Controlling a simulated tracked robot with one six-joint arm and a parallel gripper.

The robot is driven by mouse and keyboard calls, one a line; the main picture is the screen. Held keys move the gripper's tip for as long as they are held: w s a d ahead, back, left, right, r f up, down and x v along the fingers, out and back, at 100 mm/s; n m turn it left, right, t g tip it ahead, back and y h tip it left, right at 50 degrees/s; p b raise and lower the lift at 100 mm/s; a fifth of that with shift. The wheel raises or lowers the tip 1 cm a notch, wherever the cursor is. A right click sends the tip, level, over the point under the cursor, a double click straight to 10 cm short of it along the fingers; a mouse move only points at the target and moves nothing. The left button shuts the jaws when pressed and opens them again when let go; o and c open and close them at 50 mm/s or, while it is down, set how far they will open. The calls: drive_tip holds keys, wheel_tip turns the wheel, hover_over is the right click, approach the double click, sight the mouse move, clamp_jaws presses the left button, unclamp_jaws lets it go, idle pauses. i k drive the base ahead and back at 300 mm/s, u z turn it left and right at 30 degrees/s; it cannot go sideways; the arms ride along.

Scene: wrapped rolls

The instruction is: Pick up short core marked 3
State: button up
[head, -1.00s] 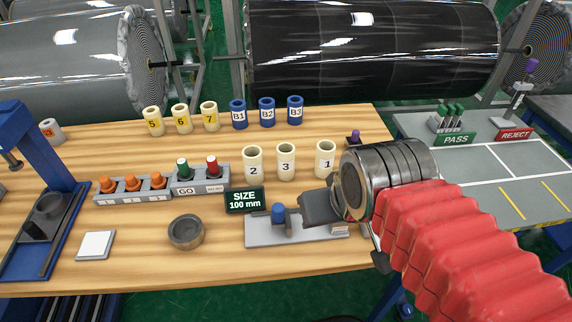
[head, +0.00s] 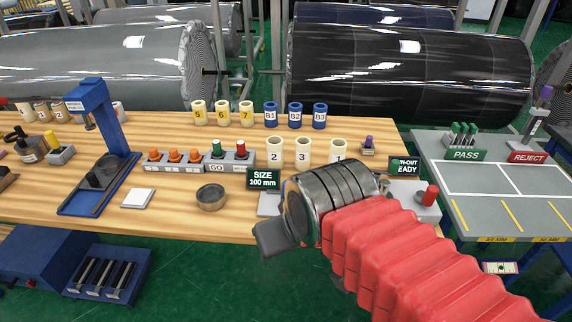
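The short core marked 3 (head: 303,152) is a cream open tube standing upright on the wooden bench. It stands in a row between the similar core marked 2 (head: 275,155) on its left and the core marked 1 (head: 338,150) on its right, whose lower part is hidden by my arm. My gripper (head: 268,240) shows as a dark shape at the end of the red-sleeved arm, in front of the bench's front edge and apart from the cores. Its fingers cannot be made out clearly, so I cannot tell whether it is open.
A black SIZE 100 mm sign (head: 263,179) stands in front of core 2. A button box (head: 200,160) and a blue press (head: 100,150) are to the left. Yellow-labelled and blue cores (head: 295,116) stand behind. My arm hides part of a grey fixture (head: 268,205).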

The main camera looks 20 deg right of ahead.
sight(303, 144)
drive_tip(key=u, duration=0.65)
drive_tip(key=k, duration=0.9)
drive_tip(key=u, duration=0.55)
drive_tip(key=i, duration=1.65)
drive_tip(key=z, duration=1.1)
drive_tip(key=i, duration=0.65)
drive_tip(key=z, duration=0.35)
